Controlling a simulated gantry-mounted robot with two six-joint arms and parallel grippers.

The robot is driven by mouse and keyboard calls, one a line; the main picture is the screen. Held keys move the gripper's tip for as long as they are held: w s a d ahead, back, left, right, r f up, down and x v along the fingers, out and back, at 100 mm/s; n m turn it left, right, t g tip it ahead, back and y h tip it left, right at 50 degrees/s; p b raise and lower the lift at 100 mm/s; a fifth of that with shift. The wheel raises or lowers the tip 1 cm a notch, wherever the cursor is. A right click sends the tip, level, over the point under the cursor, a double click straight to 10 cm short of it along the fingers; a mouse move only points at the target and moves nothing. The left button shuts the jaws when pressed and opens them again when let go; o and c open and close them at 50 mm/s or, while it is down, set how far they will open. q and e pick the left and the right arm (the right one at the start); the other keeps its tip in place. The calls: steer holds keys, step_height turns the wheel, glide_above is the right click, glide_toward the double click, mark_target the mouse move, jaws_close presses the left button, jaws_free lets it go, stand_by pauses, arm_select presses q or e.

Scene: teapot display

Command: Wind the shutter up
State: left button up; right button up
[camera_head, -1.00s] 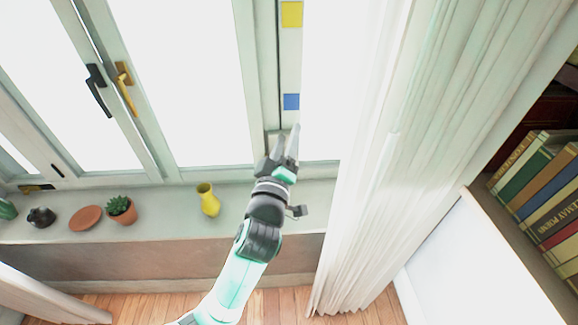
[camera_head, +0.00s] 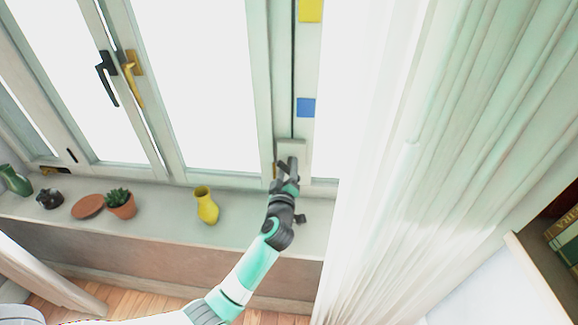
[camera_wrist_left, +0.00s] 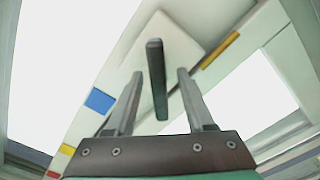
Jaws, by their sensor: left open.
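A pale plate (camera_head: 299,149) is fixed on the window frame, low and right of the middle window; it also shows in the left wrist view (camera_wrist_left: 181,38). A dark bar-shaped handle (camera_wrist_left: 157,80) stands out from the plate. My left gripper (camera_head: 285,168) is at the plate. In the left wrist view its two fingers (camera_wrist_left: 160,74) are open, one on each side of the handle, with gaps between. The shutter itself cannot be made out; the panes are bright white. My right gripper is not in view.
A yellow vase (camera_head: 206,205), a potted plant (camera_head: 120,204), a terracotta dish (camera_head: 88,206), a dark small pot (camera_head: 49,198) and a green vase (camera_head: 15,181) stand on the sill. A white curtain (camera_head: 390,200) hangs close at right. Yellow (camera_head: 310,10) and blue (camera_head: 306,107) squares mark the frame.

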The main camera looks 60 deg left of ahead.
arm_select(q)
steer(key=shift+x, duration=1)
jaws_close()
steer(key=shift+m, duration=0.3)
